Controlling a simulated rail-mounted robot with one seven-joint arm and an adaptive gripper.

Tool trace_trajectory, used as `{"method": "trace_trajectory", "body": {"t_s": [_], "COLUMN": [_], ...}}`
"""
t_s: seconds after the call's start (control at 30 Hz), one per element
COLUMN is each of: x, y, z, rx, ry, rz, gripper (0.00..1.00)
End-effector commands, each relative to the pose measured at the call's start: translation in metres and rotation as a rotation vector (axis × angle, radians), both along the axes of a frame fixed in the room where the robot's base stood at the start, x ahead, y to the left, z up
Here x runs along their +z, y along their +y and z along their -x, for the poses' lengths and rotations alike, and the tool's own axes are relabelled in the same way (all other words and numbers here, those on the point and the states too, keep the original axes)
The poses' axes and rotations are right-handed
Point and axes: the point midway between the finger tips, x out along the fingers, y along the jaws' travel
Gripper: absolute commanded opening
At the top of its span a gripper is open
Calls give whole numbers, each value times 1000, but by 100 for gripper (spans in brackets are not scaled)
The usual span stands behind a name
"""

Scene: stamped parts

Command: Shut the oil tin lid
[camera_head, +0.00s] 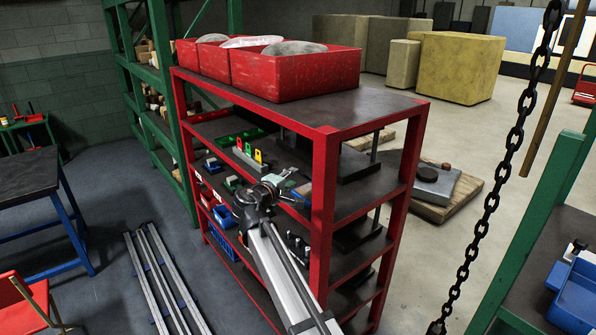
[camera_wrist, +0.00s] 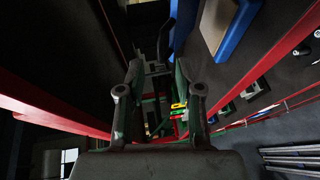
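My gripper (camera_head: 278,182) reaches into an upper shelf of the red rack, below its top board. In the wrist view its two fingers (camera_wrist: 159,72) stand apart, with a clear gap between them and nothing held. I cannot make out an oil tin or its lid for certain. A blue-edged object with a pale panel (camera_wrist: 222,25) lies ahead and to the right of the fingers in the wrist view. A small blue item (camera_head: 302,192) shows right of the gripper in the head view; what it is cannot be told.
The red rack (camera_head: 322,215) has posts and shelf edges close around my arm. Red bins (camera_head: 300,80) stand on its top. Small parts with coloured tags (camera_head: 250,155) sit on the shelf beyond the gripper. A chain (camera_head: 490,200) hangs at the right.

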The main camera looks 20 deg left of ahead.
Motion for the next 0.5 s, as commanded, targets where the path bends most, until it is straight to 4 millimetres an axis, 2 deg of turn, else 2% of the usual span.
{"method": "trace_trajectory", "body": {"t_s": [0.03,0.2,0.5], "x": [1,-3,-8], "y": [0,-3,-7], "z": [-11,-34,-48], "rx": [-1,0,0], "ry": [0,0,0], "rz": [1,0,-1], "gripper": [35,35,35]}}
